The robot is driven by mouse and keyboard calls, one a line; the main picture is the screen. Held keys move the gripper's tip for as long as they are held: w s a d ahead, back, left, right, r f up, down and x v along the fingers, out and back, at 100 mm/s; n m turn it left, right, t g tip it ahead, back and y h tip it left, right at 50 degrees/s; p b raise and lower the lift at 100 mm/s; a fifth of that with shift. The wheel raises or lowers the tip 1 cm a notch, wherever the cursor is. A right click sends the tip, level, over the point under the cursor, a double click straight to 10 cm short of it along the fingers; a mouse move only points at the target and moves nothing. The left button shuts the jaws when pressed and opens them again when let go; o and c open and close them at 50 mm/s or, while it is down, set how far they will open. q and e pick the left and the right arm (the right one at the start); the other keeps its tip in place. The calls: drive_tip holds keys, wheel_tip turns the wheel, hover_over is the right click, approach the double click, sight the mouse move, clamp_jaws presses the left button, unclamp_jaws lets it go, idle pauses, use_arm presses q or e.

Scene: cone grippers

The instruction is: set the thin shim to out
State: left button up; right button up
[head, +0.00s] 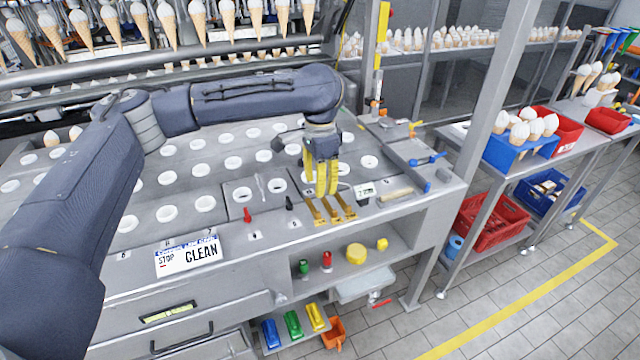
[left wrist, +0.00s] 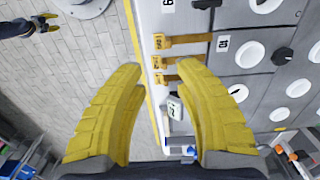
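Three brass shim tabs lie side by side at the front edge of the machine top: a left tab (head: 314,214), a middle tab (head: 331,211) and a right tab (head: 346,207). In the left wrist view they are the top tab (left wrist: 182,41), middle tab (left wrist: 163,62) and bottom tab (left wrist: 162,79). Their markings are too small to read, so I cannot tell which is the thin shim. My left gripper (head: 322,190) is above them, its yellow fingers apart and empty (left wrist: 163,72). My right gripper (left wrist: 48,22) shows small in the left wrist view, fingers apart over the floor.
A red lever (head: 247,214) and a black lever (head: 289,203) stand left of the tabs. A small display (head: 364,192) is to their right. A STOP/CLEAN sign (head: 188,255) is at the front left. A shelf below holds a yellow cylinder (head: 356,254).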

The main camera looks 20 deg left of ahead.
sight(318, 212)
use_arm(q)
drive_tip(key=shift+o, duration=0.2)
drive_tip(key=r, duration=0.1)
drive_tip(key=w+r, duration=0.1)
drive_tip(key=r, duration=0.1)
drive_tip(key=a+r, duration=0.1)
drive_tip(key=r, duration=0.1)
drive_tip(key=shift+w, duration=0.15)
drive_tip(key=shift+c, duration=0.2)
wheel_tip(318, 212, down, 17)
drive_tip(key=shift+f, duration=0.1)
drive_tip(key=shift+c, duration=0.4)
clamp_jaws()
idle(0.3)
